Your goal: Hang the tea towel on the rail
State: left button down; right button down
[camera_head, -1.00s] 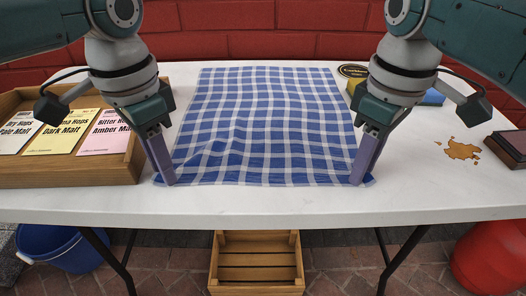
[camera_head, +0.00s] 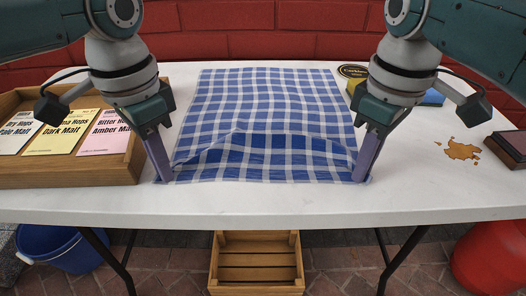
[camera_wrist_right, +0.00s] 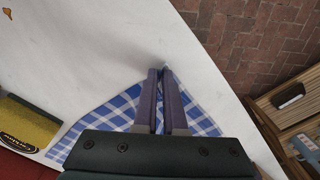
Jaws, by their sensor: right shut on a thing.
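The blue-and-white checked tea towel (camera_head: 262,110) lies spread on the white table, its near edge raised in a fold between my grippers. My left gripper (camera_head: 166,178) is at the towel's near left corner, its fingers close together; the cloth between them is too small to make out. My right gripper (camera_head: 361,178) is shut on the near right corner. In the right wrist view, the right gripper's fingers (camera_wrist_right: 162,72) are close together with the towel (camera_wrist_right: 122,108) beneath and around them. I cannot see a rail in these views.
A wooden tray (camera_head: 70,172) with several labelled packets stands at left. Below are a blue bucket (camera_head: 62,250), wooden crate (camera_head: 256,272) and red container (camera_head: 492,258).

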pick_arm(q)
jog(key=shift+a, duration=0.15)
pick_arm(e)
jog(key=shift+d, duration=0.15)
